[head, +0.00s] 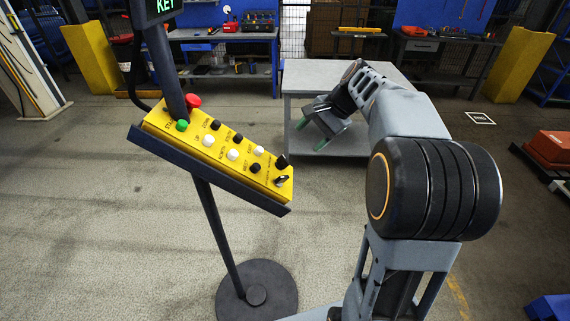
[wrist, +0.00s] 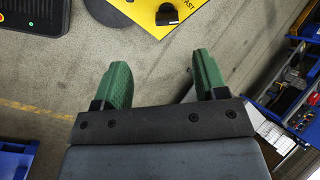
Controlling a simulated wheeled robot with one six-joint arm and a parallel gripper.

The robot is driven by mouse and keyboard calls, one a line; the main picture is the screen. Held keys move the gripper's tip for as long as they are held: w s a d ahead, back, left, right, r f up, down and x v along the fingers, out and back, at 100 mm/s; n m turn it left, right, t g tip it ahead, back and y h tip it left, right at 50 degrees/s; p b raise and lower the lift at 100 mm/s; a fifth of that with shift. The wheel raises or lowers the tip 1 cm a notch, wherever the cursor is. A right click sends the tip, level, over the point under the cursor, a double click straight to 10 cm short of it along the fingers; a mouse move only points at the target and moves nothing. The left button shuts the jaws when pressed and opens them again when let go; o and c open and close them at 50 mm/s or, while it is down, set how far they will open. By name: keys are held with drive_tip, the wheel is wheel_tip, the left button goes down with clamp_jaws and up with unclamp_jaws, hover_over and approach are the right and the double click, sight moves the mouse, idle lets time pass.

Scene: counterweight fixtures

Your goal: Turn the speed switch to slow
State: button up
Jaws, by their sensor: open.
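The yellow control panel (head: 222,146) stands tilted on a post, left of my arm. At its right end are two dark switch knobs, an upper one (head: 282,161) and a lower one (head: 280,181); their labels are too small to read in the head view. In the wrist view, a black knob (wrist: 167,14) beside the word "FAST" shows on the yellow panel (wrist: 130,12) at the top edge. Its setting is unclear. My gripper (head: 311,134), with green fingers, is open and empty, right of the panel and apart from it. Both fingers show in the wrist view (wrist: 161,72), below the knob.
The panel carries several buttons, including a red one (head: 193,101) and a green one (head: 182,125). The round post base (head: 256,293) is on the floor. A grey table (head: 300,79) stands behind my gripper.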

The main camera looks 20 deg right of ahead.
sight(286, 159)
drive_tip(key=shift+m, duration=0.4)
drive_tip(key=x, duration=0.4)
drive_tip(key=w+p+x, duration=0.1)
drive_tip(key=x, duration=0.8)
drive_tip(key=shift+w+d+f, duration=0.1)
drive_tip(key=shift+w+f, duration=0.15)
drive_tip(key=c, duration=0.9)
